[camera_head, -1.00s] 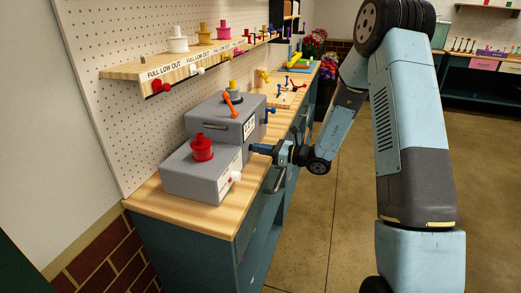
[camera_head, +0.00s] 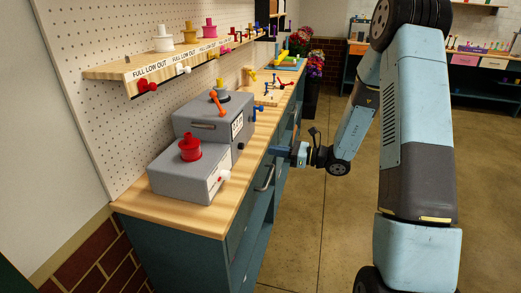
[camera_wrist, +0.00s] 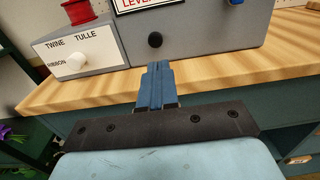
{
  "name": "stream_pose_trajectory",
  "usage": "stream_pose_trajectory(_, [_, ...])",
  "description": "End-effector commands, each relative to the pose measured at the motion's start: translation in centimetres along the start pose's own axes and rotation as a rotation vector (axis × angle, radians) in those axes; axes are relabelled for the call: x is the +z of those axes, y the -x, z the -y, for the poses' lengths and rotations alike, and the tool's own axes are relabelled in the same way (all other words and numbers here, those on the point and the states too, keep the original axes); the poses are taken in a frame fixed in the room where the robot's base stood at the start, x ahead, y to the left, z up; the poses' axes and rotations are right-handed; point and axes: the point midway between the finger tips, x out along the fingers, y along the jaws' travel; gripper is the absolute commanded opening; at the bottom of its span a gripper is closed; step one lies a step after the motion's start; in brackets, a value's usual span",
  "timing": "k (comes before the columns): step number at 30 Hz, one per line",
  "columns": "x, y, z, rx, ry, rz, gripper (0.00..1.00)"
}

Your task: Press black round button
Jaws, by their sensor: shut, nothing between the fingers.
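The black round button (camera_wrist: 155,40) sits low on the front face of a grey box (camera_wrist: 202,28), under a partly cut-off label, in the wrist view. It also shows as a small dark dot in the head view (camera_head: 241,146). My gripper (camera_wrist: 158,66) is shut and empty. Its blue fingertips point at the box from just below the button in the wrist picture, with a gap showing in the head view (camera_head: 271,150). The fingers are apart from the button.
A lower grey box (camera_head: 190,174) with a red spool and white knob (camera_wrist: 76,61) stands beside it. Orange (camera_head: 217,103) and blue (camera_head: 258,108) levers stick out from the taller box. The wooden bench edge (camera_wrist: 100,90) lies below the fingers.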

Motion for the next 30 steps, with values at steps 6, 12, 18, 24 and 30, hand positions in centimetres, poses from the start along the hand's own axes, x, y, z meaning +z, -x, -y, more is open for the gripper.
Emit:
stream_pose_trajectory(6, [0.0,2.9,0.0,0.0,0.0,0.0,0.0])
stream_pose_trajectory(12, [0.0,3.7,-0.1,0.002,0.0,-0.001,0.0])
stream_pose_trajectory(18, [0.0,3.8,-0.1,0.002,0.0,-0.001,0.0])
stream_pose_trajectory(24, [0.0,3.8,-0.1,0.002,0.0,-0.001,0.0])
stream_pose_trajectory(30, [0.0,3.7,-0.1,0.003,0.0,-0.001,0.0])
